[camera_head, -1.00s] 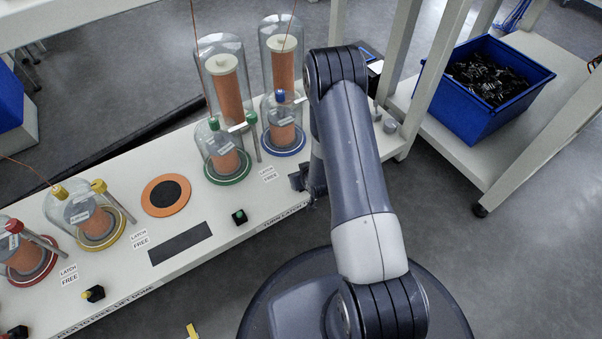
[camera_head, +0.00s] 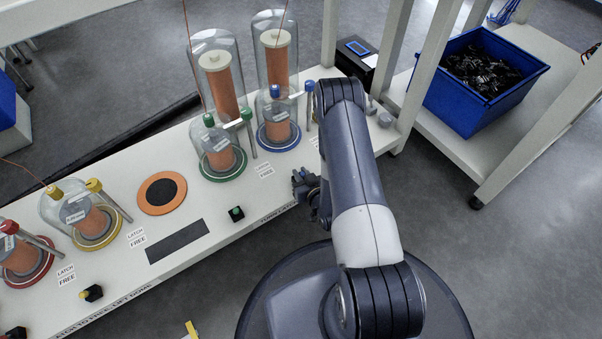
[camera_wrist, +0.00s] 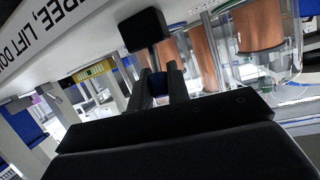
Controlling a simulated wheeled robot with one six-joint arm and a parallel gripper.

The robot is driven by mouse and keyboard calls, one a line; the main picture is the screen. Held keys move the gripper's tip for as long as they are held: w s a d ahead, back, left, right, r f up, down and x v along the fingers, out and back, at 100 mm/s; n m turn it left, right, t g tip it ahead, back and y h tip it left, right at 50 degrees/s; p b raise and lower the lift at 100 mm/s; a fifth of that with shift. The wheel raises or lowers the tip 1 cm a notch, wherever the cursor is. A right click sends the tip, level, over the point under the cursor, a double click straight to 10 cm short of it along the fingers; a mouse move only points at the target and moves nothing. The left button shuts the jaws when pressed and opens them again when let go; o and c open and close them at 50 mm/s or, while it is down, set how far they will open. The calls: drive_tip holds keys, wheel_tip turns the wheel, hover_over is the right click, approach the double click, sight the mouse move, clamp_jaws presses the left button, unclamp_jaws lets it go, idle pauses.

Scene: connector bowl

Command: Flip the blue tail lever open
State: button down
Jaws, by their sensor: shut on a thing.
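The blue tail lever (camera_wrist: 158,88) shows in the wrist view as a small blue piece between my fingers, just below a black block (camera_wrist: 143,28) at the bench edge. My gripper (camera_wrist: 160,84) is shut on it. In the head view my gripper (camera_head: 300,182) is at the bench's front edge, and my arm partly hides that spot. The blue-ringed dome station (camera_head: 279,138) stands behind it, with a glass dome over an orange coil. How far the lever is turned cannot be told.
The white bench (camera_head: 200,262) carries green (camera_head: 222,170), yellow (camera_head: 97,240) and red (camera_head: 22,285) ringed dome stations. A black block with a green piece (camera_head: 236,214) sits near the front edge. A blue bin (camera_head: 515,90) of black parts stands on a shelf at right.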

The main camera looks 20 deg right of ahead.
idle(0.3)
drive_tip(key=c, duration=1.3)
unclamp_jaws()
drive_tip(key=shift+c, duration=0.2)
